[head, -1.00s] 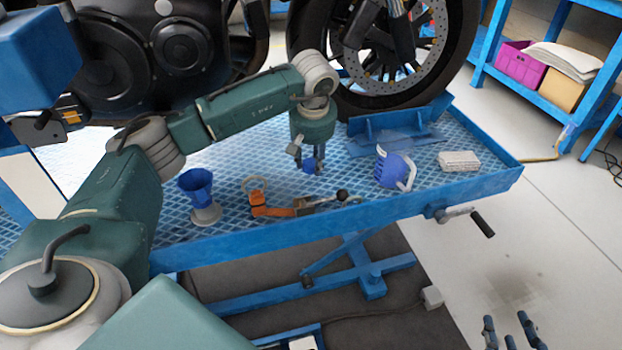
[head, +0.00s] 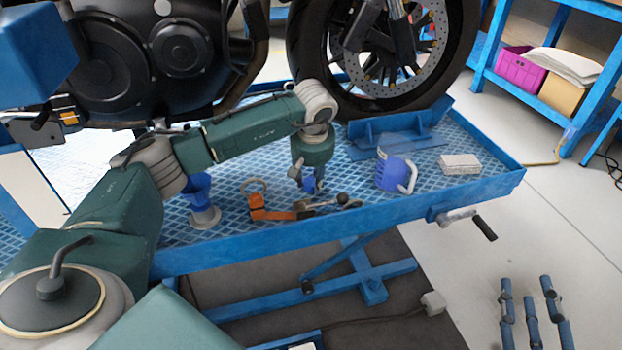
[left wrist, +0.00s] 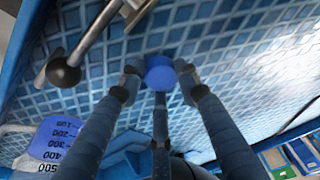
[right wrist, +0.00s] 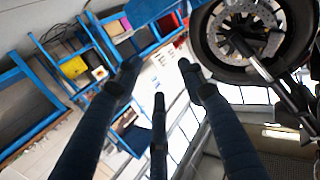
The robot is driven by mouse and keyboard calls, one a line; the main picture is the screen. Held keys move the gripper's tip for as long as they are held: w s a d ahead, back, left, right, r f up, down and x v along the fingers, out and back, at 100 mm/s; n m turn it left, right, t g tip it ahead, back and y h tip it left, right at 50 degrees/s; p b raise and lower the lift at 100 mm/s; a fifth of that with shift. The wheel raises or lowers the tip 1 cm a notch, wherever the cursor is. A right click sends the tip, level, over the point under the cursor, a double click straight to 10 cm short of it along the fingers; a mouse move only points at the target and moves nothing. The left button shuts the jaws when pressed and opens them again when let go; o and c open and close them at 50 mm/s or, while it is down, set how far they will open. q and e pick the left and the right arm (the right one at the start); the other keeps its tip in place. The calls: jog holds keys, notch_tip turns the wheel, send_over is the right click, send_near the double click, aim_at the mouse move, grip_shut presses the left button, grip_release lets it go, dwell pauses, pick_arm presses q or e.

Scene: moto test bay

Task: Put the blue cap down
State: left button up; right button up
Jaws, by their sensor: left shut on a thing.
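The blue cap (head: 309,180) is between the fingers of my left gripper (head: 310,184), low over the patterned blue lift table (head: 240,243). In the left wrist view the round blue cap (left wrist: 160,73) sits at the fingertips of my left gripper (left wrist: 158,88), which is shut on it. I cannot tell whether the cap touches the table. My right gripper (head: 532,300) is at the lower right, away from the table. In the right wrist view its fingers (right wrist: 158,80) are spread and empty.
An orange tool with a dark-knobbed lever (head: 268,209) lies just left of the cap. A blue funnel (head: 197,188) stands farther left. A blue measuring jug (head: 390,174) and a light block (head: 459,164) are to the right. A motorcycle wheel (head: 350,95) stands behind.

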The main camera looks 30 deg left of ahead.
pick_arm(q)
jog(key=shift+f, duration=0.1)
jog(key=o, duration=1)
jog(key=shift+c, duration=0.2)
